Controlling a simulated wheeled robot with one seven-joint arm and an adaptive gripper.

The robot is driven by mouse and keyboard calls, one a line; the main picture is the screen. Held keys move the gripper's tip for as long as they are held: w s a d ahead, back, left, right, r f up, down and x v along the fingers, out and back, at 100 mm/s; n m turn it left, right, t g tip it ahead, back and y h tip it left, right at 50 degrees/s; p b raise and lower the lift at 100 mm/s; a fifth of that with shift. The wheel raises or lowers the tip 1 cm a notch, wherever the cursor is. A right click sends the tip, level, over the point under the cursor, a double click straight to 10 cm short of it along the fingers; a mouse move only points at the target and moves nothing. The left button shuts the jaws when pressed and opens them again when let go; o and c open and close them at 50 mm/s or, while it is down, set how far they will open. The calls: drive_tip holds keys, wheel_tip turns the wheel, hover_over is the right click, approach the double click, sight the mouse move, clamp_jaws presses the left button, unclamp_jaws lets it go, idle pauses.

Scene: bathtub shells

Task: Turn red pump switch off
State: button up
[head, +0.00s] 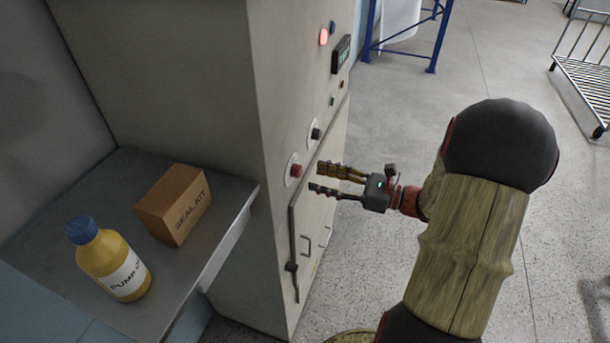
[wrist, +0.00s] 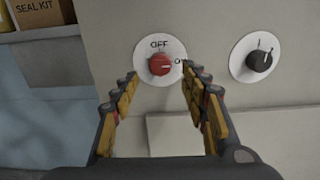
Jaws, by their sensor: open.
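The red pump switch (wrist: 160,65) is a round red knob on a white disc marked OFF at the top and ON at the right. Its pointer line faces right, toward ON. In the head view the red knob (head: 296,170) sits on the side of the grey cabinet. My gripper (head: 322,178) is open in front of it, the fingers pointing at the panel. In the wrist view the open fingers (wrist: 160,85) stand left and right of the knob, a little below it, with nothing between them. I cannot tell the exact gap to the knob.
A black knob (wrist: 260,61) is right of the red one. The grey cabinet (head: 200,70) also bears a lit red lamp (head: 323,37), a display (head: 341,54) and a long handle (head: 293,240). A shelf (head: 215,255) holds a seal kit box (head: 175,204) and a yellow bottle (head: 108,262).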

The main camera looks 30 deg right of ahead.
sight(301, 173)
drive_tip(key=shift+x, duration=2.45)
drive_tip(key=c, duration=0.3)
drive_tip(key=c, duration=0.7)
drive_tip(key=shift+c, duration=0.8)
